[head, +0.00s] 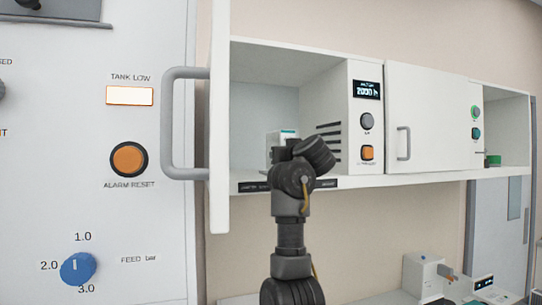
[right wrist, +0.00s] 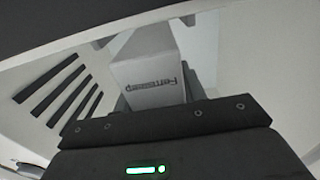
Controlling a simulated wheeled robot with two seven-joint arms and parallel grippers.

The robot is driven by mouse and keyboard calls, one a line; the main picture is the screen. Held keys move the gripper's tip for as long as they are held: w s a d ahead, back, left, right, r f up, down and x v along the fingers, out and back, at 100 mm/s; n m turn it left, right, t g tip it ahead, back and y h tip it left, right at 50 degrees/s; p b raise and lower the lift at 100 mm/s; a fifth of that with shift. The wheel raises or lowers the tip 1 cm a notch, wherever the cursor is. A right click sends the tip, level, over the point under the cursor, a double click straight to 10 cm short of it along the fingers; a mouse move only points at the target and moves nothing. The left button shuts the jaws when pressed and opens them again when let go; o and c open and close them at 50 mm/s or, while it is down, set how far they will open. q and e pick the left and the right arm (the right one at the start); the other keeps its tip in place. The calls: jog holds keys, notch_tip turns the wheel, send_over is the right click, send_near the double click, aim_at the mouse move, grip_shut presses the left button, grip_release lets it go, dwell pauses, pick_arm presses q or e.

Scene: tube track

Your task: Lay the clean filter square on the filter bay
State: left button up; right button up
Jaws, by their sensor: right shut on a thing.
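My right arm reaches up into the open cabinet (head: 262,85). In the right wrist view my right gripper (right wrist: 158,98) is shut on a white box (right wrist: 148,62) with dark lettering, its dark fingers at the box's two sides. In the head view the white box (head: 275,148), with a green strip on top, shows just behind my wrist at the cabinet floor. The gripper's fingers are hidden there by the wrist. I cannot make out a filter square or a filter bay in either view. My left gripper is not in view.
The cabinet's open door (head: 220,120) stands close left of my arm. A slotted control panel (head: 367,120) is to the right, then a closed door (head: 425,118). A large panel with an orange alarm button (head: 128,159) fills the left. Devices (head: 425,278) stand on a counter below.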

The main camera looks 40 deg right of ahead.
jog(key=shift+w+d, duration=0.25)
jog(key=shift+w, duration=0.05)
jog(key=shift+w+f+b, duration=0.25)
jog(key=shift+f+b, duration=0.1)
jog(key=shift+f, duration=0.05)
jog(key=shift+s+d+f, duration=0.1)
jog(key=shift+s+f, duration=0.05)
jog(key=shift+f, duration=0.1)
jog(key=shift+s+a+b, duration=0.1)
jog(key=shift+a+b, duration=0.1)
jog(key=shift+b, duration=0.1)
jog(key=shift+a, duration=0.15)
jog(key=o, duration=0.7)
jog(key=shift+w, duration=0.2)
jog(key=o, duration=0.5)
jog(key=shift+s, duration=0.1)
jog(key=shift+c, duration=0.2)
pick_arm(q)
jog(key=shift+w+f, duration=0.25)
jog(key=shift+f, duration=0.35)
pick_arm(e)
jog(key=shift+s+d, duration=0.1)
jog(key=shift+d, duration=0.1)
jog(key=shift+a, duration=0.15)
